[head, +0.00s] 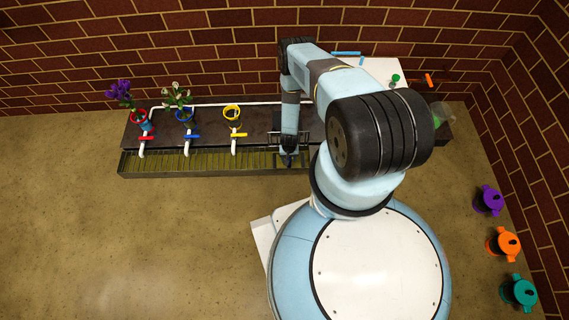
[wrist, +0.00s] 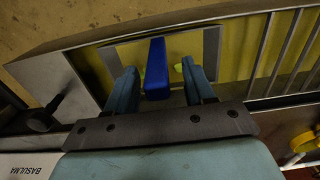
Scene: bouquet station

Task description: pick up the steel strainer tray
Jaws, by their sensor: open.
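The steel strainer tray (wrist: 208,45) appears in the wrist view as a grey metal frame around a yellow-green opening. A blue bar-shaped handle (wrist: 156,62) stands up at its middle. My gripper (wrist: 159,78) is open, with one finger on each side of the blue handle and a visible gap on both sides. In the head view my gripper (head: 288,160) is low over the right part of the long trough. There my arm and gripper hide most of the tray.
The long slatted trough (head: 140,172) runs along the dark bench (head: 262,125). Red, blue and yellow taps with rings line the bench; two rings hold flowers. Purple, orange (head: 508,244) and teal cans stand far right. The floor at left is clear.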

